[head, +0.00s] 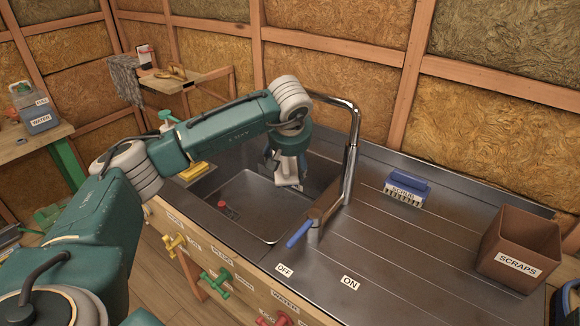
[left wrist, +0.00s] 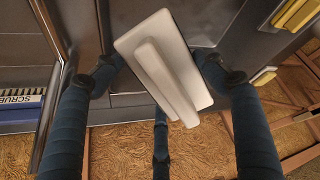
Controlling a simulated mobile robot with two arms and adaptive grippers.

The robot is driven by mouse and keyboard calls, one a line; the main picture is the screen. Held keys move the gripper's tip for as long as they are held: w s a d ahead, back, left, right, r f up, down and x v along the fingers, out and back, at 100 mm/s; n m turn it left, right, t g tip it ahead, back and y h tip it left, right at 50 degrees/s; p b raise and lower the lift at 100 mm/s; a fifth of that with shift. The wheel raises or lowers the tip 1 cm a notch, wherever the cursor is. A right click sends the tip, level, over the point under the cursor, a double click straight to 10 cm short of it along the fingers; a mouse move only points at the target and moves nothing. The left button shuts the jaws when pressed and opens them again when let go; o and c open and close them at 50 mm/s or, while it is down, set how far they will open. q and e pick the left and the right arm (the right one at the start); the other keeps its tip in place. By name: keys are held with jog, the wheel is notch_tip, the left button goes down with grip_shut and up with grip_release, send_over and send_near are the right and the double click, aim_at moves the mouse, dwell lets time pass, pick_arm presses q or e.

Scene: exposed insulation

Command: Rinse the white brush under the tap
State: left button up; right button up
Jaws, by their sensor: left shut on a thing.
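My left gripper (head: 284,163) hangs over the sink basin (head: 240,190) and is shut on the white brush (head: 288,182). In the left wrist view the white brush (left wrist: 182,90) sits tilted between the two dark fingers of the gripper (left wrist: 160,72), its long raised handle facing the camera. The brush is to the left of the chrome tap (head: 352,150), whose spout arches toward the arm; the spout's end is hidden behind it. The tap's blue lever (head: 299,234) points down-left toward the OFF label (head: 284,270). No water stream shows. My right gripper is out of view.
A blue SCRUB brush (head: 406,189) and a brown SCRAPS box (head: 519,249) stand on the drainboard, with clear metal between. A yellow sponge (head: 193,172) lies at the sink's left. A small red thing (head: 228,210) is in the basin. Coloured valve handles line the front.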

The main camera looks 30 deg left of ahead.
pick_arm(q)
jog(key=shift+w+a+f, duration=0.15)
jog(key=shift+w+a, duration=0.2)
jog(key=shift+w, duration=0.3)
jog(key=shift+w+a+f, duration=0.15)
jog(key=shift+w+a, duration=0.15)
jog(key=shift+w, duration=0.3)
jog(key=shift+w+a+f+b, duration=0.1)
jog(key=shift+w+a+b, duration=0.15)
jog(key=shift+w+b, duration=0.1)
jog(key=shift+w+a, duration=0.4)
jog(key=shift+w, duration=0.25)
jog(key=shift+w+a+f+p, duration=0.25)
jog(key=shift+w+a+p, duration=0.15)
jog(key=shift+w, duration=0.3)
jog(key=shift+w+a, duration=0.2)
jog(key=shift+w, duration=0.05)
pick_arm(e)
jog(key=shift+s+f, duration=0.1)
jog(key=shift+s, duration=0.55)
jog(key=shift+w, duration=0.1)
